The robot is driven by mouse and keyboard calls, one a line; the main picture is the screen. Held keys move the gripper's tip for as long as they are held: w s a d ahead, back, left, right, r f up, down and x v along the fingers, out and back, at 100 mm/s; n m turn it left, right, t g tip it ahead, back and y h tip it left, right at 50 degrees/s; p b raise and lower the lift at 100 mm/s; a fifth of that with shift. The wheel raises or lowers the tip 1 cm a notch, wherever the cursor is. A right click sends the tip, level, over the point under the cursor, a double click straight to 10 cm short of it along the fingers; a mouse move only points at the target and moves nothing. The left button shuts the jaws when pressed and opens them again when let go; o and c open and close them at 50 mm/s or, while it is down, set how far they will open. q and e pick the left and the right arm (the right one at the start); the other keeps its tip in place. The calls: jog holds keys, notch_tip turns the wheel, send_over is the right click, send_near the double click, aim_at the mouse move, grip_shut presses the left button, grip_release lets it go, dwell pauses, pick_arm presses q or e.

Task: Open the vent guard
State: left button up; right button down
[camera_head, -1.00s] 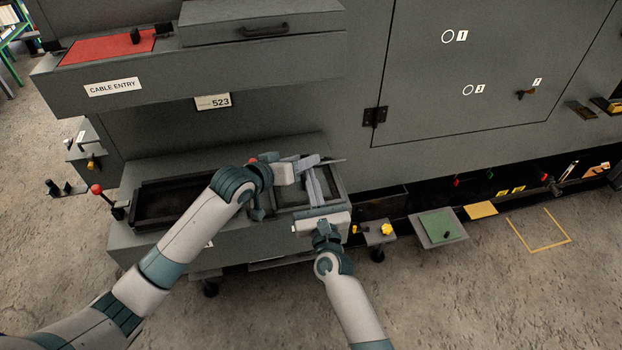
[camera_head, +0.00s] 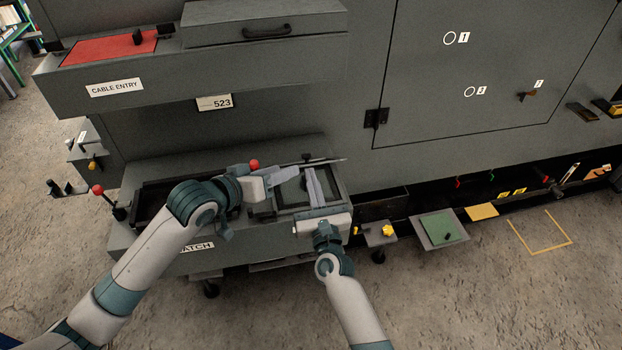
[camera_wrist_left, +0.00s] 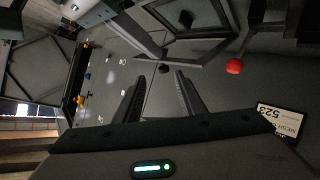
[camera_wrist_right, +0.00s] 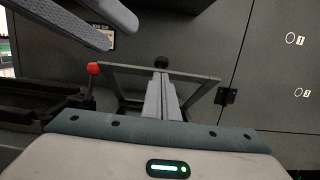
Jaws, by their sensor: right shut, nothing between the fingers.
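The vent guard appears as a dark grey open frame (camera_wrist_right: 205,78) on the lower box. It also shows in the head view (camera_head: 342,184) and left wrist view (camera_wrist_left: 190,54); its exact angle is unclear. A black knob (camera_wrist_right: 162,62) is at its far side, also in the left wrist view (camera_wrist_left: 163,68). My right gripper (camera_wrist_right: 160,76) is shut and empty, its fingers inside the frame's outline. My left gripper (camera_head: 294,172) is just left of the right fingers in the head view. In its wrist view its fingers (camera_wrist_left: 160,80) are apart, with nothing between them.
A red-ball lever (camera_head: 254,164) stands close behind my left gripper; it shows in the left wrist view (camera_wrist_left: 234,66). Another red-ball lever (camera_head: 98,190) is at the box's left end. The cable entry shelf (camera_head: 60,95) overhangs behind. A green plate (camera_head: 444,229) lies to the right.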

pick_arm(q)
jog(key=s+a+f+g+y, duration=0.2)
jog(key=s+a+f, duration=0.35)
jog(key=f, duration=0.95)
jog(key=s+a+f+g+y, duration=0.15)
jog(key=s+a+f, duration=0.4)
jog(key=f, duration=0.95)
jog(key=s+a+f+g+y, duration=0.1)
jog(key=s+a+f+y, duration=0.45)
jog(key=f, duration=1.05)
jog(key=s+d+f+g, duration=0.1)
jog(key=s+f, duration=0.5)
jog(key=s, duration=0.7)
jog(key=s+d+f+g+h, duration=0.1)
jog(key=s+f+g, duration=0.1)
jog(key=s+f, duration=0.5)
jog(key=s+d+f+m+g, duration=0.1)
jog(key=s+f, duration=0.5)
jog(key=s, duration=1.3)
jog(key=shift+s+d+f+g+h, duration=0.3)
jog(key=shift+d+g+h, duration=0.1)
jog(key=shift+g, duration=0.35)
jog(key=shift+a, duration=0.1)
